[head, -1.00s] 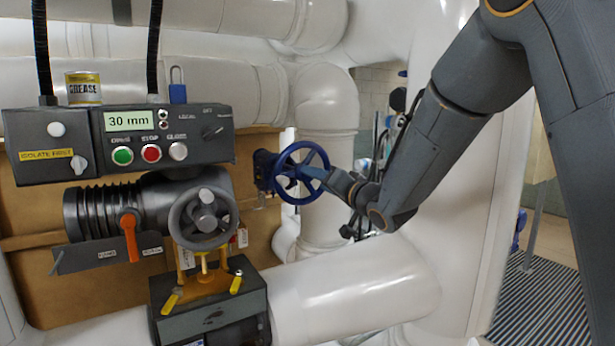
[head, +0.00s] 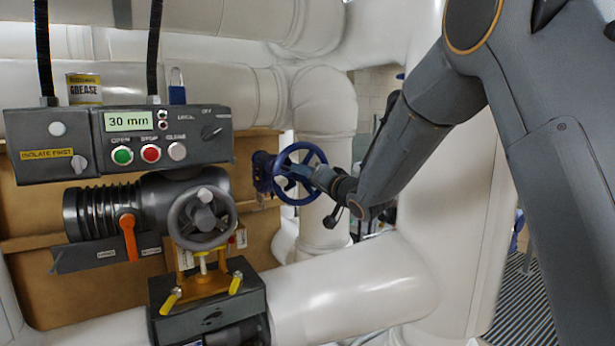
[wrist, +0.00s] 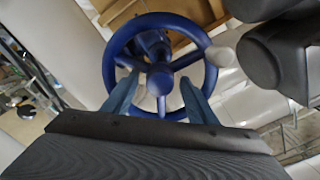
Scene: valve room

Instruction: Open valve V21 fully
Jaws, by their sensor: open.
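A blue handwheel (head: 301,146) stands on a blue valve body (head: 263,172) right of the control box. No V21 label can be read on it. My gripper (head: 307,174) is at the wheel's right side. In the wrist view its two blue fingers (wrist: 160,90) are apart, one on either side of the wheel's hub (wrist: 160,78), over the lower part of the wheel (wrist: 160,20). Whether they touch the spokes or rim cannot be told. A pale knob (wrist: 221,56) sits on the rim, at the right in the wrist view.
The control box (head: 120,140) shows "30 mm" and has green, red and grey buttons. Below it are a grey handwheel (head: 183,226) and an orange lever (head: 129,238). White pipes (head: 350,280) surround the wheel.

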